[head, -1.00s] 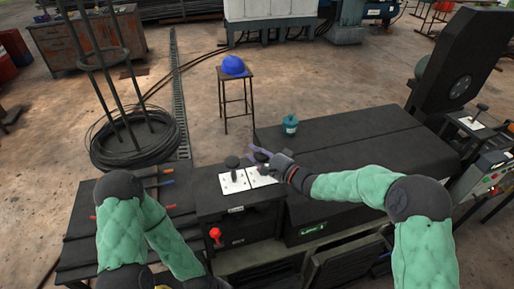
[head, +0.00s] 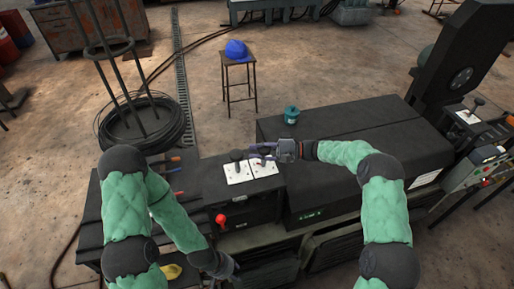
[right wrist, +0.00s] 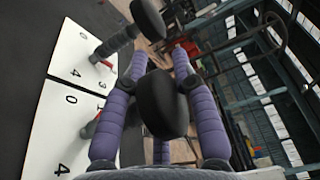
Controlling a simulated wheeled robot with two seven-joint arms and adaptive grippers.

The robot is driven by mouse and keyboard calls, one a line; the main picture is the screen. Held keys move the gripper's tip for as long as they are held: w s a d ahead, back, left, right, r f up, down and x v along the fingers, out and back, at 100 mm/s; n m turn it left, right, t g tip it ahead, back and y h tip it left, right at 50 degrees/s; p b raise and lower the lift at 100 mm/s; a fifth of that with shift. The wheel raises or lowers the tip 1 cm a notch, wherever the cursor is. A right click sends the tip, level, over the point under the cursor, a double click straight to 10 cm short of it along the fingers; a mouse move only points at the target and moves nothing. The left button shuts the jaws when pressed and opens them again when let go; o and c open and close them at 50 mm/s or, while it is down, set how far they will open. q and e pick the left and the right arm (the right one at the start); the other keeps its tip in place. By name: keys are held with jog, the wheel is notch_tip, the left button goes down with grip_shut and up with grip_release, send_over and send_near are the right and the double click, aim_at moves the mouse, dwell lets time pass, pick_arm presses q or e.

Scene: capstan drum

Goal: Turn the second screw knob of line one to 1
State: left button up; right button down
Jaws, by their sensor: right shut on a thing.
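Two white plates sit on the dark console, the left plate (head: 238,174) and the right plate (head: 263,169). In the right wrist view their printed numbers show, including 0 and 4 on the nearer plate (right wrist: 66,130). A black knob (head: 237,155) stands over the left plate; it shows beyond my fingers in the wrist view (right wrist: 149,18). My right gripper (head: 258,152) is over the right plate. Its purple fingers are shut on the second knob (right wrist: 161,104), a round black knob.
A red knob (head: 221,219) sticks out from the console front. A teal canister (head: 291,115) stands on the long dark cover (head: 350,130) to the right. A stool with a blue cap (head: 236,50) stands behind. A wire coil (head: 145,128) lies at left.

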jog(key=shift+s+f+g, duration=0.15)
jog(key=shift+f+g, duration=0.05)
jog(key=shift+g, duration=0.1)
jog(key=c, duration=1)
grip_release()
jog(key=shift+o, duration=0.2)
jog(key=shift+r, duration=0.1)
jog(key=d, duration=1.2)
jog(key=shift+w, duration=0.4)
